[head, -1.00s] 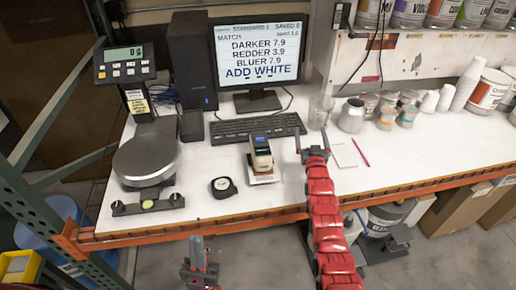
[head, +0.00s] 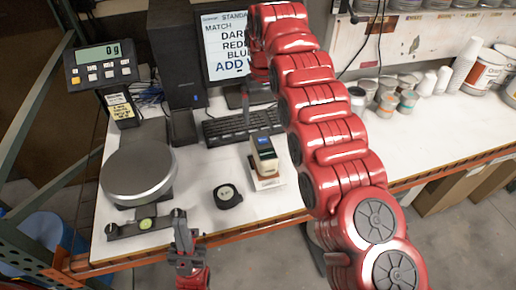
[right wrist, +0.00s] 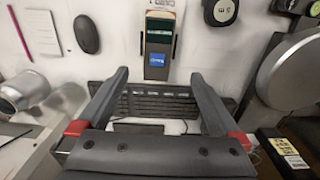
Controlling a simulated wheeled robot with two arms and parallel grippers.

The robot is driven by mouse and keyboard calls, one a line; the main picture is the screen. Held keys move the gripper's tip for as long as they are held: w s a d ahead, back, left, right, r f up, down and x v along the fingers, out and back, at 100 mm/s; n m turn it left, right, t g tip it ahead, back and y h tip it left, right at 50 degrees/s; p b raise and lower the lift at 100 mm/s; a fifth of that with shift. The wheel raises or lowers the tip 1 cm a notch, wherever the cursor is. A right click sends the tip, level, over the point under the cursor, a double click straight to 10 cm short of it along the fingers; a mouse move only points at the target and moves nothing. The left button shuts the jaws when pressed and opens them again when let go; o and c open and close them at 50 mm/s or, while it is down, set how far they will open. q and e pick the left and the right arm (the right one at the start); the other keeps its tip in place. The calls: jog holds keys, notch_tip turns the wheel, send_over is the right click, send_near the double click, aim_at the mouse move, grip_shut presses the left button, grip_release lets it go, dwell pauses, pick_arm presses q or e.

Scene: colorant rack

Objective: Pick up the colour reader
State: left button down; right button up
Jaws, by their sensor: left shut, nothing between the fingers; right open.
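The colour reader (head: 264,156) stands upright on the white bench, a small pale and dark device with a blue-lit screen on a white base. In the right wrist view the colour reader (right wrist: 160,45) lies ahead, between the lines of my fingers. My right gripper (right wrist: 160,75) is open and empty, its fingertips short of the reader and over the keyboard side. In the head view my right arm reaches over the bench and partly hides its own gripper. My left gripper (head: 180,222) is shut and empty at the bench's front edge, left of the reader.
A black tape measure (head: 227,196) lies left of the reader, and a scale (head: 138,172) stands further left. The keyboard (head: 226,128) and monitor (head: 212,48) are behind. A dark mouse (right wrist: 87,34) lies beside the reader. Cups and cans (head: 387,100) stand at right.

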aim_at(263, 146)
jog(key=f+b, duration=0.1)
jog(key=f, duration=0.1)
jog(key=b, duration=0.1)
jog(key=shift+s+d+f+b, duration=0.25)
jog(key=shift+f+b, duration=0.05)
jog(key=shift+f, duration=0.1)
jog(key=shift+d+f, duration=0.1)
jog(key=shift+f, duration=0.2)
jog(key=f+p, duration=0.1)
jog(key=f, duration=0.3)
jog(key=f+p, duration=0.1)
jog(key=f, duration=0.3)
jog(key=shift+w+a+f+p, duration=0.1)
jog(key=shift+a+f+p, duration=0.1)
jog(key=shift+p, duration=0.2)
jog(key=shift+f, duration=0.2)
jog(key=f, duration=0.1)
jog(key=f+p, duration=0.2)
jog(key=f, duration=0.1)
jog(key=shift+w, duration=0.3)
jog(key=shift+f, duration=0.45)
grip_shut()
